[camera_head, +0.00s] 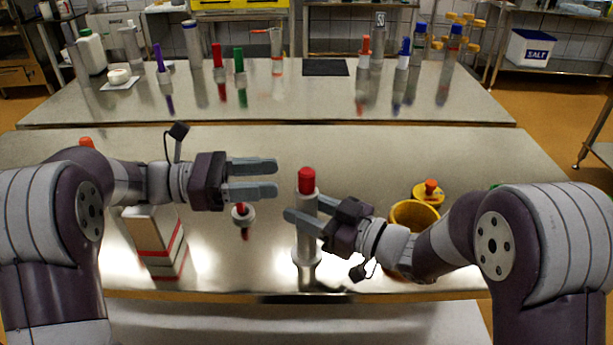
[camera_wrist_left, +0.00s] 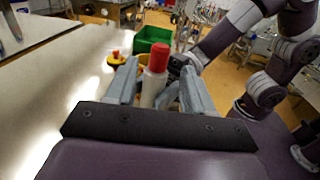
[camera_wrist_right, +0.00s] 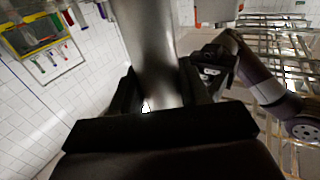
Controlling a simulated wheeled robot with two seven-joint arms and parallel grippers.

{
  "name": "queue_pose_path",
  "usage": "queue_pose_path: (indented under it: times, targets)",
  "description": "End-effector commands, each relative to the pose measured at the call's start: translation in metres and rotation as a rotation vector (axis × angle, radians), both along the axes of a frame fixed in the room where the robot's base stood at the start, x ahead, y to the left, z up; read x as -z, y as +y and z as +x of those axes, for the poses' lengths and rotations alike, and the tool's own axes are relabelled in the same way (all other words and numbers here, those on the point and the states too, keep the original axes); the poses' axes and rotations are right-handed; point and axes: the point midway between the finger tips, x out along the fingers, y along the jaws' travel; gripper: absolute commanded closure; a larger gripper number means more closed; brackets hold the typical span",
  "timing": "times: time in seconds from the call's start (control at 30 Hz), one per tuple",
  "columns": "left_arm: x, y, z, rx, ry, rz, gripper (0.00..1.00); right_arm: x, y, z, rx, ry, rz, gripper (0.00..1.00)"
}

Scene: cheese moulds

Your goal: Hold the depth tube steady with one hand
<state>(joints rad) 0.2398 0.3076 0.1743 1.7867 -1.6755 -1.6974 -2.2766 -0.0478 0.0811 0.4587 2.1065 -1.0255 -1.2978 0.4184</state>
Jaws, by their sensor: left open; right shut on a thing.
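The depth tube is taken to be the upright pale grey tube (camera_head: 307,245) with a red top, standing on the near table in the head view. My right gripper (camera_head: 305,212) is shut on its upper part, below the red top. The tube also fills the middle of the right wrist view (camera_wrist_right: 145,40), between the fingers. My left gripper (camera_head: 276,178) is open and empty, left of the red top and apart from it in the head view. In the left wrist view the tube (camera_wrist_left: 153,88) shows between the open fingers, apparently beyond them. The fingers partly hide the tube.
A white box with red stripes (camera_head: 153,240) and a small white-and-red piece (camera_head: 242,212) stand to the left. A yellow cup (camera_head: 415,214) and a yellow piece with an orange knob (camera_head: 430,190) stand to the right. A second table behind holds several coloured tubes and a dark mat (camera_head: 325,67).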

Motion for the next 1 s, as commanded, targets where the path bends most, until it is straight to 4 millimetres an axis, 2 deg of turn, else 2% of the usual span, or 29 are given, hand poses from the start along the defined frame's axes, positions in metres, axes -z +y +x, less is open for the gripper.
queue_pose_path:
  times: [0.03, 0.2, 0.3, 0.43, 0.67, 0.7, 0.77, 0.8, 0.87, 1.0]
  targets:
    - [0.007, -0.007, 0.0, 0.004, 0.002, 0.0, 0.48, 0.0, 0.0, 0.0, 0.0, 0.001, -0.001, 0.98]
    - [0.005, -0.05, 0.002, 0.006, 0.0, 0.002, 0.48, 0.001, 0.0, 0.0, 0.0, 0.001, -0.001, 0.98]
    - [0.005, -0.064, 0.004, 0.004, 0.0, 0.002, 0.48, 0.001, 0.0, 0.0, 0.0, 0.001, -0.001, 0.98]
    - [0.005, -0.074, 0.005, 0.002, 0.0, 0.002, 0.48, 0.001, 0.0, 0.0, 0.0, 0.001, -0.001, 0.98]
    - [0.005, -0.075, 0.005, 0.001, 0.0, 0.002, 0.48, 0.001, 0.0, 0.0, 0.0, 0.001, -0.001, 0.98]
    - [0.005, -0.075, 0.005, 0.001, 0.0, 0.002, 0.51, 0.001, 0.0, 0.0, 0.0, 0.001, -0.001, 0.98]
    - [0.005, -0.075, 0.005, 0.001, 0.0, 0.002, 0.7, 0.001, 0.0, 0.0, 0.0, 0.001, -0.001, 0.98]
    - [0.005, -0.075, 0.005, 0.001, 0.0, 0.002, 0.83, 0.001, 0.0, 0.0, 0.0, 0.001, -0.001, 0.98]
    - [0.005, -0.075, 0.005, 0.001, 0.0, 0.002, 1.0, 0.001, 0.0, 0.0, 0.0, 0.001, -0.001, 0.98]
    - [0.002, -0.075, 0.005, 0.001, -0.001, 0.002, 1.0, 0.001, 0.0, 0.0, 0.0, 0.001, -0.001, 0.98]
